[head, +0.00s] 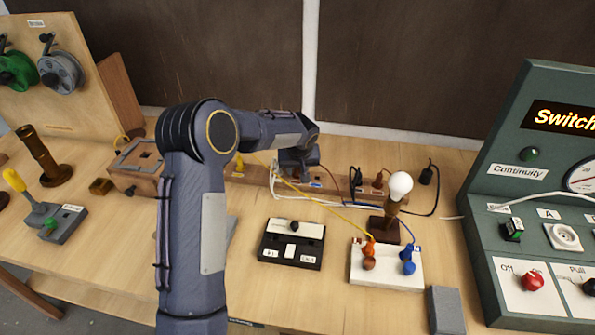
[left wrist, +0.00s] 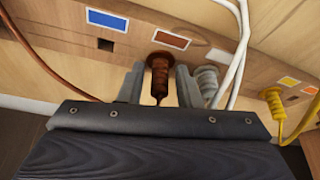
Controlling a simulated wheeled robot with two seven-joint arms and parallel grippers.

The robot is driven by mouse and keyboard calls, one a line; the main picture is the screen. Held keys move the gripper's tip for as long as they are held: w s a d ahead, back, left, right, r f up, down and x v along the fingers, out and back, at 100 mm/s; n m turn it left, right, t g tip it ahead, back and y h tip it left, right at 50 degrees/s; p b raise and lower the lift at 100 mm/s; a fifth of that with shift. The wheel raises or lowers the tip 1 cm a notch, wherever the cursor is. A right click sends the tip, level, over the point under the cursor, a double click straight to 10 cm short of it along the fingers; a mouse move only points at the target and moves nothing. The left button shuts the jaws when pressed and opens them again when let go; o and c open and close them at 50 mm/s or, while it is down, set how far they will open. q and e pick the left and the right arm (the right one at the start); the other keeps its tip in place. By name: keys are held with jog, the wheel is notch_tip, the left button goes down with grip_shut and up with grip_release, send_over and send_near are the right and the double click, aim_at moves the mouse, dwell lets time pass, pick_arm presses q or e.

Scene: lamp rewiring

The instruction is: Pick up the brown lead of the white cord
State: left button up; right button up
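The brown lead's end (left wrist: 160,72), a dark brown ribbed plug, sits at the wooden rail (left wrist: 110,52) beside a brown label in the left wrist view. My left gripper (left wrist: 160,92) has one finger on each side of it, with narrow gaps showing, so it looks open around the plug. In the head view my left gripper (head: 300,172) is at the rail, and my arm hides much of that spot. White cord (left wrist: 240,50) runs just right of the gripper in the wrist view. My right gripper is not in view.
A grey plug (left wrist: 207,80) stands close beside the right finger, and a yellow plug (left wrist: 273,105) is farther right. In the head view, a bulb (head: 400,186), a white terminal block (head: 387,276) and a black-and-white switch box (head: 292,245) stand in front of the rail.

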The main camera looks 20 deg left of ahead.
pick_arm(q)
grip_shut()
jog(key=shift+r, duration=0.15)
